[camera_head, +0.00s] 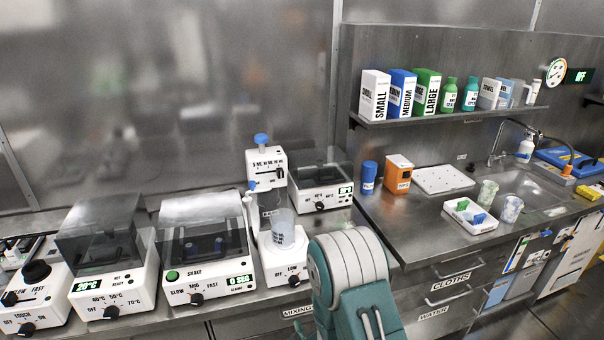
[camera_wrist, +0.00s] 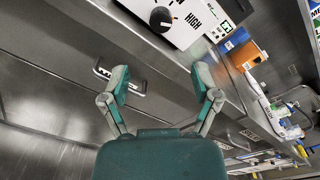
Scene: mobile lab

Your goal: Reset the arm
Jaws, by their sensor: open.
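My gripper (camera_wrist: 161,92) is open and empty in the wrist view, its two teal and grey fingers spread wide. Beyond the fingers are the steel bench front and a white device with a black knob (camera_wrist: 161,19). My arm, white and teal, rises at the bottom middle of the head view in front of the bench edge. The fingers do not show in the head view. Nothing is between the fingertips, and they appear apart from the bench.
The bench holds a shaker (camera_head: 205,245), a heater with a dark lid (camera_head: 105,250) and a stirrer with a beaker (camera_head: 283,228). To the right are an orange box (camera_head: 398,174), a white tray (camera_head: 470,215) and a sink (camera_head: 525,190). Boxes and bottles fill the shelf (camera_head: 450,116).

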